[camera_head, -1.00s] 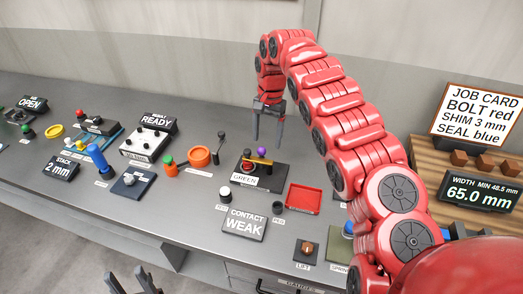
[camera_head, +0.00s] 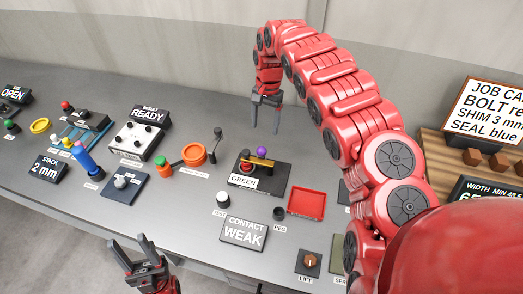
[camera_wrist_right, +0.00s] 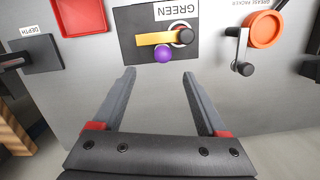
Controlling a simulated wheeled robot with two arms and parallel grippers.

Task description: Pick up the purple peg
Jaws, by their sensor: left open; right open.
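The purple peg shows as a round purple top (camera_head: 262,151) on a black board (camera_head: 273,178) labelled GREEN, beside a gold bar (camera_head: 258,166). Its lower part is hidden. In the right wrist view the purple top (camera_wrist_right: 163,55) lies beyond the fingertips, roughly between their lines, touching or overlapping the gold bar (camera_wrist_right: 160,39). My right gripper (camera_head: 265,128) is open and empty, above the bench behind the board. In the wrist view its fingers (camera_wrist_right: 158,75) are wide apart. My left gripper (camera_head: 129,240) is open and empty at the bench's front edge.
A red tray (camera_head: 307,202) and a small black cylinder (camera_head: 279,213) labelled PEG stand near the board. A white-topped cylinder (camera_head: 223,199), the CONTACT WEAK sign (camera_head: 244,233) and an orange ring device (camera_head: 194,154) are also close. The bench behind the board is clear.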

